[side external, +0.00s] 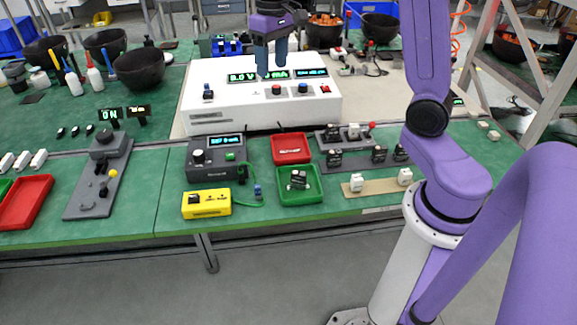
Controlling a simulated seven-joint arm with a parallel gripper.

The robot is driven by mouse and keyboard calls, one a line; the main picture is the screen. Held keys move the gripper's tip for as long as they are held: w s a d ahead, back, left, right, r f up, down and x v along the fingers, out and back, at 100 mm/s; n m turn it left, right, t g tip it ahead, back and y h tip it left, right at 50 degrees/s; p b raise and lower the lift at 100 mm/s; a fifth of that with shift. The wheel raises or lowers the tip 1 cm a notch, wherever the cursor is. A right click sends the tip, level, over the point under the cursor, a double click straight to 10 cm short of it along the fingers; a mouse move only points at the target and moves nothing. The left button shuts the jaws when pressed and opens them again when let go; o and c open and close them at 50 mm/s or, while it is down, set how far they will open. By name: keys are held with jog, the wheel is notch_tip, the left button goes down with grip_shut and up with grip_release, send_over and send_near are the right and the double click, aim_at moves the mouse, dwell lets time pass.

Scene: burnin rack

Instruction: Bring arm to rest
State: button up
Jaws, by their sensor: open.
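My gripper (271,66) is at the upper middle of the side view, pointing down above the white rack box (262,112). I cannot tell whether the fingertips touch the box top. The box carries a green-lit display (243,76), a blue-lit display (311,72) and several coloured buttons and switches. My purple arm rises at the right, and the link to the gripper leaves the top of the picture.
In front of the box stand a dark metered unit (215,157), a yellow device (206,203), a red tray (291,148) and a green tray (318,186) holding small parts. Grey strips with switches lie right of the trays. Black bowls (139,68) stand at the back left. Green mat is bare at the front.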

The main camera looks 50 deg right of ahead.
jog(key=s+a+f+n, duration=0.2)
jog(key=s+a+n, duration=0.4)
jog(key=s+a, duration=0.55)
jog(key=s+d+f+n, duration=0.1)
jog(key=s+f+n, duration=0.1)
jog(key=s, duration=0.7)
jog(key=s+d+f+n, duration=0.1)
jog(key=s+f+n, duration=0.2)
jog(key=s, duration=0.5)
jog(key=shift+s+d+n, duration=0.15)
jog(key=shift+s+n, duration=0.25)
jog(key=shift+n, duration=0.5)
